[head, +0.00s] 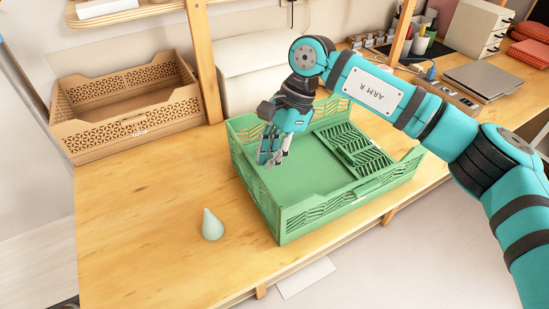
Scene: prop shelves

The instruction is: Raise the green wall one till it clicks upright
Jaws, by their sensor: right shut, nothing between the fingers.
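The green crate (275,215) stands on the wooden table with its front, left and back sides raised. A slatted green wall panel (360,148) lies folded inward at the crate's right end; whether it lies flat or slightly tilted is hard to tell. My right gripper (268,158) points down at the crate's left side, close to the left wall and well apart from the folded panel. It is shut and empty. My right arm crosses above the crate's back and right parts and hides some of its rim. My left gripper is out of view.
A pale green pear-shaped object (212,225) stands on the table left of the crate. A tan crate (130,110) sits at the back left. A wooden post (204,62) rises behind. The table's front left is clear.

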